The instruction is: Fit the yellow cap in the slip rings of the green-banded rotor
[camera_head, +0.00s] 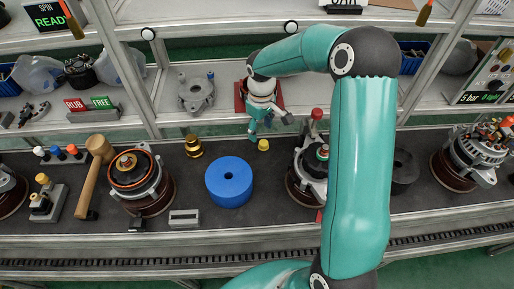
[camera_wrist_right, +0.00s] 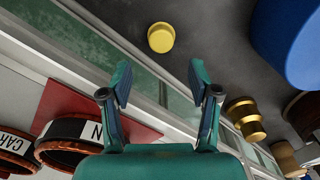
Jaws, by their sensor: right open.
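The yellow cap (camera_head: 263,145) stands on the dark bench mat in the head view, near its back edge. It also shows in the right wrist view (camera_wrist_right: 161,37), beyond the fingertips. My right gripper (camera_head: 270,128) is open and empty, just behind the cap; its two fingers in the wrist view (camera_wrist_right: 160,75) are spread apart with the cap in line with the gap. My left gripper is not in view.
A blue cylinder (camera_head: 229,182) stands in front of the cap, and brass pieces (camera_head: 193,146) stand left of it. Further left are another alternator assembly (camera_head: 140,180) and a mallet (camera_head: 93,175). A shelf post (camera_head: 149,112) rises behind the bench.

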